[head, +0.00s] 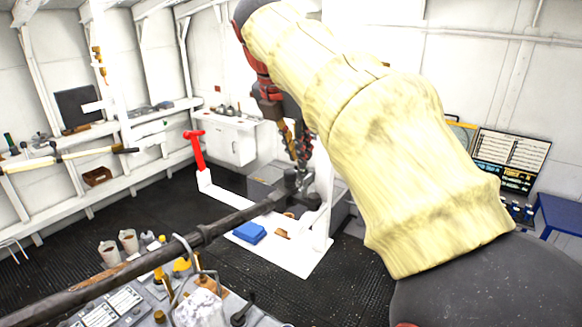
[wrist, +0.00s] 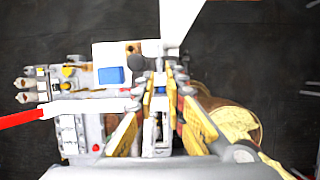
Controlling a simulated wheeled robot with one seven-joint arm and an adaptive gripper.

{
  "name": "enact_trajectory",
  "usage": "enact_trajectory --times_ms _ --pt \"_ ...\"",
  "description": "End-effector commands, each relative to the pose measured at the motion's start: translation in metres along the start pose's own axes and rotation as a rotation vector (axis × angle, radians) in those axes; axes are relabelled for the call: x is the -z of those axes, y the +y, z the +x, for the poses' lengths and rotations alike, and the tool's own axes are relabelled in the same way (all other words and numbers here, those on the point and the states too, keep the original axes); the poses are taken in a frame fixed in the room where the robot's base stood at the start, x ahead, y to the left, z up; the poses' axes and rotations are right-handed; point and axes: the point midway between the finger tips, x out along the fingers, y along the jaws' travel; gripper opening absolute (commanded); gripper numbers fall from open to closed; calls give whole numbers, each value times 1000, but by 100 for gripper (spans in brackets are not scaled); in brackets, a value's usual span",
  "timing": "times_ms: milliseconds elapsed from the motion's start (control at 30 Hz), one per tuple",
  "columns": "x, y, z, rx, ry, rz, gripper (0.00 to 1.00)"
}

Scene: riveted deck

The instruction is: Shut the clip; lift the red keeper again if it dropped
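The red keeper (head: 196,148) is a T-shaped piece standing upright at the far left end of a white bar in the head view. It also shows at the left edge of the wrist view (wrist: 20,118), at the end of the white bar (wrist: 88,107). A white plate (head: 305,266) carries a blue block (head: 250,232) and has a white upright at its right. My gripper (head: 302,162) points down over the plate's back part, right of the keeper. In the wrist view its fingers (wrist: 161,72) stand slightly apart. The clip's contact parts are partly hidden by the fingers.
A dark bar (head: 150,265) crosses the foreground in the head view. A cluttered bench (head: 120,305) with cups stands at the front left. Shelves line the left wall, a white cabinet (head: 232,140) stands behind, and a blue table (head: 560,215) is at right. Dark floor lies between.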

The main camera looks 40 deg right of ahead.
Motion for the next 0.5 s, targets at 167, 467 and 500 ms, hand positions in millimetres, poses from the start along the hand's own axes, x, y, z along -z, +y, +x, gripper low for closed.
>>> enact_trajectory --times_ms 167,467,500 --pt "0 -1 14 4 2 -1 12" --pt "0 -1 59 3 1 0 12" --pt "0 -1 64 3 2 0 12"
